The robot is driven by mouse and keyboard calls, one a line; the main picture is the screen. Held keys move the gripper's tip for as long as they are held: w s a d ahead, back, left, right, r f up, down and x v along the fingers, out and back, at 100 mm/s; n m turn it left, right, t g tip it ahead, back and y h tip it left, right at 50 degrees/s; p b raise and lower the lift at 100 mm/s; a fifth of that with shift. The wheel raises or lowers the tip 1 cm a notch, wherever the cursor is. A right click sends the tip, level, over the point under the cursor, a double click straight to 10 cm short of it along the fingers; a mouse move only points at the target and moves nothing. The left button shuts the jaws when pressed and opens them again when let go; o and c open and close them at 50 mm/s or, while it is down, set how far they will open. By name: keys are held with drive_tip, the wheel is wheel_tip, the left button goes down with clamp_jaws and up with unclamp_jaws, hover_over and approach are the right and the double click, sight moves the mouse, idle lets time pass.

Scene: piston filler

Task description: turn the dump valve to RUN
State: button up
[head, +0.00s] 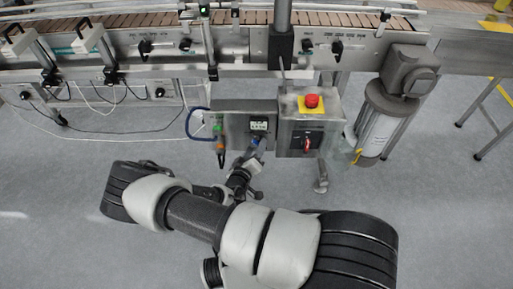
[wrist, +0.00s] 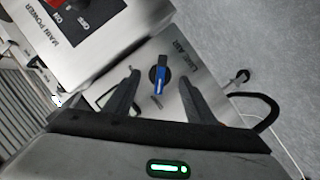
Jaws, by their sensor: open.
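The dump valve shows in the wrist view as a blue handle (wrist: 161,80) on a dark round base, set in a grey panel (wrist: 200,72) lettered LINE AIR. The handle points roughly up and down in that picture. I cannot read a RUN mark beside it. My gripper (wrist: 158,77) is open, with one dark finger on each side of the handle and visible gaps between. In the head view my gripper (head: 243,178) is at the lower front of the grey box (head: 232,128), where a bit of blue (head: 256,144) shows; my wrist partly hides this area.
Right beside the panel stands a box with a red emergency stop (head: 312,101) and a red MAIN POWER switch (head: 308,142). Cables (head: 190,125) hang at the grey box's left. The conveyor (head: 150,50) runs behind. The floor in front is clear.

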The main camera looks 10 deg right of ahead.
drive_tip(key=shift+x, duration=0.95)
drive_tip(key=shift+c, duration=0.3)
drive_tip(key=c, duration=1)
